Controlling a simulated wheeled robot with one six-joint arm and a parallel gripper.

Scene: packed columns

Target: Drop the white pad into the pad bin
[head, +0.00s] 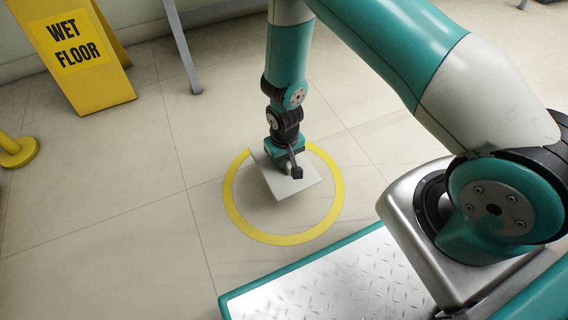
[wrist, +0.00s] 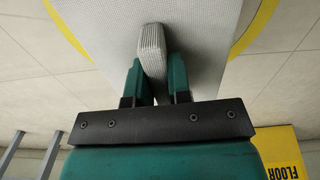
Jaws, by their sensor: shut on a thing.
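The white pad (head: 290,187) is a flat square plate within the yellow ring on the floor in the head view. In the wrist view the pad (wrist: 205,40) fills the top middle, with a ribbed pale grip block (wrist: 152,45) standing up from it. My gripper (head: 292,168) is over the pad. In the wrist view its two teal fingers (wrist: 153,75) are shut on the grip block, one on each side. I cannot tell whether the pad touches the floor or hangs just above it. No pad bin is in view.
A yellow ring (head: 232,211) marks the tiled floor around the pad. A yellow wet floor sign (head: 88,85) stands at the upper left. A grey metal leg (head: 181,47) is behind, and a yellow post base (head: 18,152) is at the left edge. The floor left of the ring is clear.

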